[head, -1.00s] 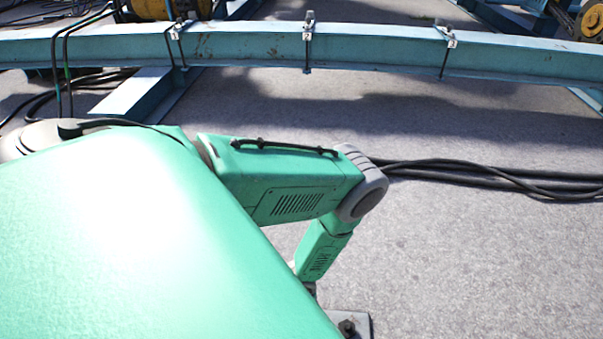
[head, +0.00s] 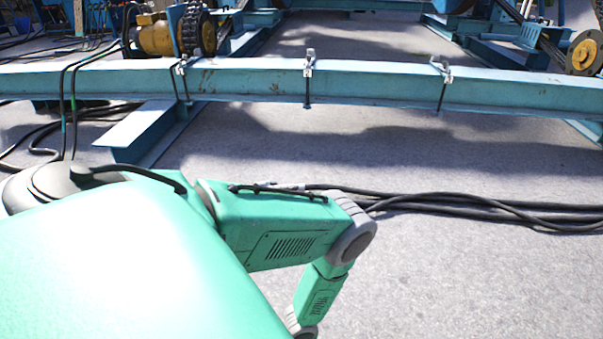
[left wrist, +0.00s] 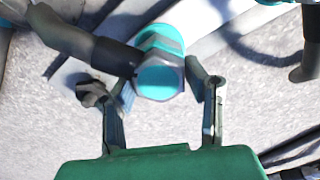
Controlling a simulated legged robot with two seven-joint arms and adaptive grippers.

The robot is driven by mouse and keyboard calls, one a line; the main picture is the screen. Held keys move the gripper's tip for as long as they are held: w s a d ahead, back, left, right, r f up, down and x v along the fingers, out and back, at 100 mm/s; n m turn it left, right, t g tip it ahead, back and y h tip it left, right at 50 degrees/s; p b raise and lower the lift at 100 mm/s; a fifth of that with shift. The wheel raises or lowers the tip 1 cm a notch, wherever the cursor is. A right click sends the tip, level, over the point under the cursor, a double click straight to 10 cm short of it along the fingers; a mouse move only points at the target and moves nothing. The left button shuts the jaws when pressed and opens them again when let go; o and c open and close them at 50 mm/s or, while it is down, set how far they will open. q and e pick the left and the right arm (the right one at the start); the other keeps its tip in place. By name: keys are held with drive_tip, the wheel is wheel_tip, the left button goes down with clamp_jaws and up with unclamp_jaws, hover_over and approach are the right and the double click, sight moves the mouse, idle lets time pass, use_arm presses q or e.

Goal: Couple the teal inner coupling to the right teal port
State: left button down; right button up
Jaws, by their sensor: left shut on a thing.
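In the left wrist view my left gripper (left wrist: 160,88) has a finger on each side of a teal coupling (left wrist: 158,80) and is shut on it. The coupling has a flat teal end face and a grey collar. A thick dark cable (left wrist: 75,40) comes from the upper left and meets its side. I cannot tell from the frames whether this is the inner coupling. The right teal port cannot be made out in either view. Neither gripper shows in the head view, and my right gripper is in no view.
A long blue steel beam (head: 380,88) with clamps crosses the head view. Black cables (head: 480,208) lie on the concrete beyond my green arm. Yellow-hubbed machinery (head: 155,38) stands behind the beam. A dark cylindrical part (left wrist: 308,45) shows at the wrist view's right edge.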

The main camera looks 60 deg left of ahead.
use_arm(q)
drive_tip(key=shift+f, duration=0.35)
drive_tip(key=c, duration=0.8)
unclamp_jaws()
